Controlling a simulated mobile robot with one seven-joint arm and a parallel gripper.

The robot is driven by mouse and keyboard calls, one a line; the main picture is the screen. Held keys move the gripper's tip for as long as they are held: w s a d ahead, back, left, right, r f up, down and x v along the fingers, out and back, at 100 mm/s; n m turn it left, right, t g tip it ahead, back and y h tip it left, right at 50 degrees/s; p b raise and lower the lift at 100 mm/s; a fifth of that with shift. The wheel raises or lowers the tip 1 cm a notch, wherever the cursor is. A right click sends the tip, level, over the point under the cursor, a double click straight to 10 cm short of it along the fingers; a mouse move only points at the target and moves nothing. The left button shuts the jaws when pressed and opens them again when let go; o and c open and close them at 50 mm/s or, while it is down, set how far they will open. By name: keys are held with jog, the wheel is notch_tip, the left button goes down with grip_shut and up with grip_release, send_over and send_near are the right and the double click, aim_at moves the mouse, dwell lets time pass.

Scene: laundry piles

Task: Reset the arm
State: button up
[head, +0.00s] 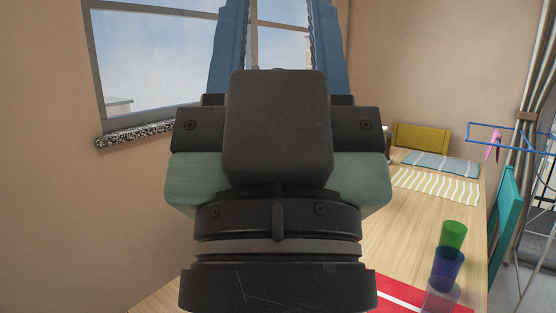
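My gripper (277,32) fills the middle of the head view, close to the camera and pointing up. Its two blue fingers stand wide apart at the top edge, with the window showing between them. The fingertips are cut off by the top of the picture. No object shows between the visible parts of the fingers. My dark grey and green wrist is below the fingers and hides much of the middle of the view.
A wooden table (408,230) runs along the right, with striped cloths (436,186), a red cloth (420,299) and coloured cups (447,268). A teal chair (506,215) and a blue drying rack (497,133) stand beyond. A window (155,60) is at upper left.

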notch_tip(320, 180, up, 22)
jog(key=p, duration=1.9)
jog(key=shift+f, duration=0.25)
